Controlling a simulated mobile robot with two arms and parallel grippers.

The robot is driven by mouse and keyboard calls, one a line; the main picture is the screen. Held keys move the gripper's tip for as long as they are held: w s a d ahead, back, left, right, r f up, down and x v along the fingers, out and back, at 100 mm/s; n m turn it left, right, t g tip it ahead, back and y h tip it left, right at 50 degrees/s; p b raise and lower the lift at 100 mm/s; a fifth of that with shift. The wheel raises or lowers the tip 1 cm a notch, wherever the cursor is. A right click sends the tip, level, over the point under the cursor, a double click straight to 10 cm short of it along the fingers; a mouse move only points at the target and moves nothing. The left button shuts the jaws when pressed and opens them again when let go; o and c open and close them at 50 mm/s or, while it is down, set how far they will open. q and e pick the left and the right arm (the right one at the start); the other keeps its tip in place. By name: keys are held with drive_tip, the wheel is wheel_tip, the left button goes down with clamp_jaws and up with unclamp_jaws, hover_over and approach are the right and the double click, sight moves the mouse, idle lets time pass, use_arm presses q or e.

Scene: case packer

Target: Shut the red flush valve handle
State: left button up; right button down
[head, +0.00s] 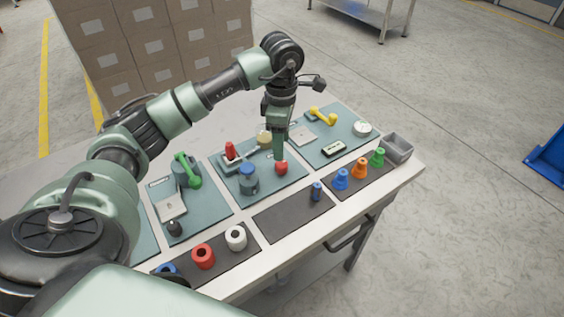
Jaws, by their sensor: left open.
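My left gripper (279,156) points straight down over the middle teal panel (262,186), its jaws open. A round red knob (281,168) shows right at its fingertips. This looks like the end of the red flush valve handle; the rest is hidden behind the fingers, and I cannot tell its angle or whether the fingers touch it. A separate upright red grip (230,150) stands at the left of the same panel. My right gripper is not in view.
A blue-grey knob (248,178) and a tan round cap (265,139) stand close by. A green handle (188,170) is on the left panel, a yellow handle (322,116) on the right one. Coloured pegs and rings line the front edge, with a grey bin (397,149) at right.

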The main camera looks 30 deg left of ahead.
sight(282, 168)
use_arm(q)
wheel_tip(282, 168, down, 7)
drive_tip(key=shift+s+r+p, duration=0.1)
drive_tip(key=shift+p, duration=0.7)
drive_tip(key=shift+f, duration=0.4)
clamp_jaws()
